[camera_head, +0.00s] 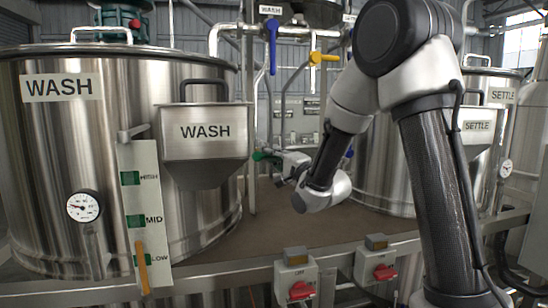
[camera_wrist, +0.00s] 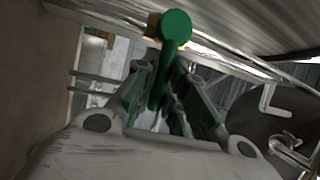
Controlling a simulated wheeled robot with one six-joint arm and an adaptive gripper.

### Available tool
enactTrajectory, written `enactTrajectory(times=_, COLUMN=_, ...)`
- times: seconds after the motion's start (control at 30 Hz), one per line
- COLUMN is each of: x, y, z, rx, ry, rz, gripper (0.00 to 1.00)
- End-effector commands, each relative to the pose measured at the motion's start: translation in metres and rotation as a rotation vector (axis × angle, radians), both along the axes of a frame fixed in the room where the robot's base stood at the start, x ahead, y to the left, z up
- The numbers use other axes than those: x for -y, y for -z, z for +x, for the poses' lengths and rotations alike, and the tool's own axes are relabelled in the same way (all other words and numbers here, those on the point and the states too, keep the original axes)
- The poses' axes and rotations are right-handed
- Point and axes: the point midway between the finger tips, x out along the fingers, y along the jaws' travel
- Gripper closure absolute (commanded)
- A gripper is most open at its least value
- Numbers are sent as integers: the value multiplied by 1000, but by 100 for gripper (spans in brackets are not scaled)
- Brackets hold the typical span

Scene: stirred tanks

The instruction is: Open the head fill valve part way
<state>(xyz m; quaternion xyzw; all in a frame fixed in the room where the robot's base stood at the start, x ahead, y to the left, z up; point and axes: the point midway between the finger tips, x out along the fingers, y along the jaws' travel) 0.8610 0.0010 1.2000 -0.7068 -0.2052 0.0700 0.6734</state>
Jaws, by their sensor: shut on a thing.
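A green valve handle (camera_wrist: 174,35) with a round hub shows in the wrist view, on a brass-coloured fitting on a metal pipe. Its lever runs down between the fingers of my gripper (camera_wrist: 160,92), which is shut on it. In the head view my gripper (camera_head: 274,160) is at the green handle (camera_head: 260,156), low between the left wash tank and the right tank. The handle's far end is partly hidden by the fingers. I cannot read a label for this valve.
A blue handle (camera_head: 272,57) and a yellow handle (camera_head: 322,58) sit higher on the pipes. The large wash tank (camera_head: 60,140) with its wash hopper (camera_head: 206,140) stands left. A settle hopper (camera_head: 479,134) is at right. Red switches (camera_head: 302,290) line the front rail.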

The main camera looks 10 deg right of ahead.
Motion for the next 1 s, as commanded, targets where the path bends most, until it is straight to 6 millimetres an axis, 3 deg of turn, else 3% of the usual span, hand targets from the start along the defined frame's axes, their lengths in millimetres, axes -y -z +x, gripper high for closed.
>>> enactTrajectory(times=0.7, x=-4, y=-21, z=0, rx=0, ry=1, rz=-402, gripper=100)
enactTrajectory(times=1.0, x=-7, y=-25, z=0, rx=-2, ry=-1, rz=-499, gripper=100)
